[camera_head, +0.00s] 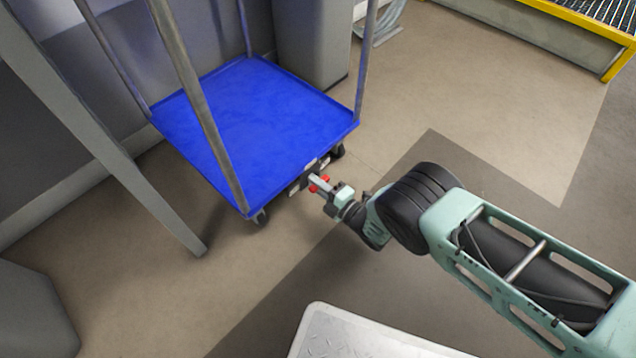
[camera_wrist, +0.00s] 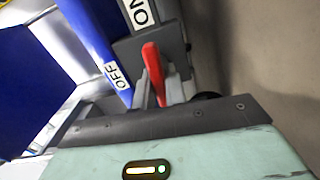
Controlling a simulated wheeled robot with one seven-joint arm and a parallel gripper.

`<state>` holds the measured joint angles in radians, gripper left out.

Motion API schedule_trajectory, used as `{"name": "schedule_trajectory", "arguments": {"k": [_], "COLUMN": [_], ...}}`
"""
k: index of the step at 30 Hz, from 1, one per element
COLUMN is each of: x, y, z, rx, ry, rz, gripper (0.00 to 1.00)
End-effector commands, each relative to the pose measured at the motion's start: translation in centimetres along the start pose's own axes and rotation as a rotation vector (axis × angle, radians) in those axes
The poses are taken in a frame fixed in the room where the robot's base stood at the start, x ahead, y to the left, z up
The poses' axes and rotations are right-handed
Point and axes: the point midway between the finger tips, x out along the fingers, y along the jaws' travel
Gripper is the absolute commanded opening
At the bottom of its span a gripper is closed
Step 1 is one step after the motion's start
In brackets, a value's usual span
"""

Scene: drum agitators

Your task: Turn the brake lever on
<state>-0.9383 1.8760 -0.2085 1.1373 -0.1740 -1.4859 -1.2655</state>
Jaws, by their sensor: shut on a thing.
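The blue cart (camera_head: 255,120) stands on the floor with its metal posts upright. At its near edge is a dark brake unit (camera_head: 303,180) with red parts. In the wrist view the red brake lever (camera_wrist: 153,70) stands in front of a dark plate with an ON label (camera_wrist: 139,12) above and an OFF label (camera_wrist: 117,75) to the left. My gripper (camera_head: 318,184) reaches the cart's near edge, and in the wrist view its fingers (camera_wrist: 163,92) are shut on the red lever. The lower end of the lever is hidden between the fingers.
A grey slanted post (camera_head: 100,130) stands left of the cart. A grey bin-like body (camera_head: 312,40) stands behind it. A yellow-edged platform (camera_head: 585,25) is at the far right. The floor right of the cart is clear.

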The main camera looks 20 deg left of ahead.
Motion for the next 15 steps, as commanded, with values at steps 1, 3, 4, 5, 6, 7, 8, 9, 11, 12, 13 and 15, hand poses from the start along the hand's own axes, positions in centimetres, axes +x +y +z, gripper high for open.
{"name": "schedule_trajectory", "arguments": {"k": [1, 3, 4, 5, 6, 7, 8, 9, 11, 12, 13, 15], "x": [-0.1, -0.11, -0.12, -0.12, -0.12, -0.12, -0.12, -0.12, -0.12, -0.12, -0.12, -0.12], "y": [-0.1, -0.14, -0.16, -0.17, -0.18, -0.19, -0.2, -0.2, -0.21, -0.22, -0.22, -0.22], "z": [0.03, 0.02, 0.01, 0.01, 0.0, 0.01, 0.01, 0.02, 0.03, 0.04, 0.04, 0.05], "rx": [-0.022, -0.049, -0.057, -0.065, -0.076, -0.082, -0.087, -0.093, -0.099, -0.102, -0.103, -0.105], "ry": [-0.001, -0.001, 0.0, 0.0, 0.0, -0.001, -0.001, -0.001, -0.001, -0.001, -0.001, -0.002], "rz": [-0.003, -0.003, -0.003, -0.003, -0.003, -0.003, -0.003, -0.003, -0.003, -0.003, -0.003, -0.003], "gripper": [0.0, 0.0, 0.0, 0.0, 0.0, 0.0, 0.0, 0.0, 0.0, 0.0, 0.0, 0.0]}}
